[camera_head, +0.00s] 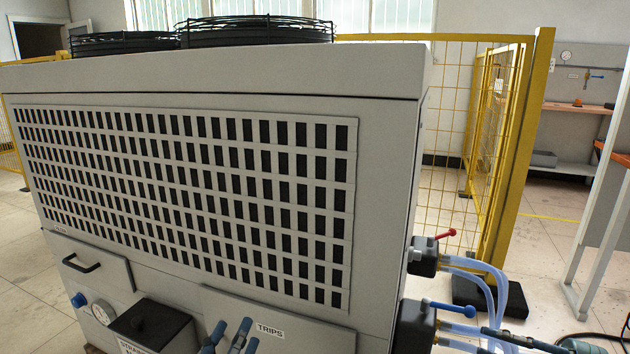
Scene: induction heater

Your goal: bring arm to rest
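The task names no object other than my arm. A large grey cabinet (250,80) with a slotted grille (190,180) fills most of the view.
A red-handled valve (425,255) and a blue-handled valve (415,325) with clear hoses (508,295) stick out at the cabinet's right. A yellow fence (520,140) stands behind. A workbench (575,107) is at the back right. Floor (545,260) shows between them.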

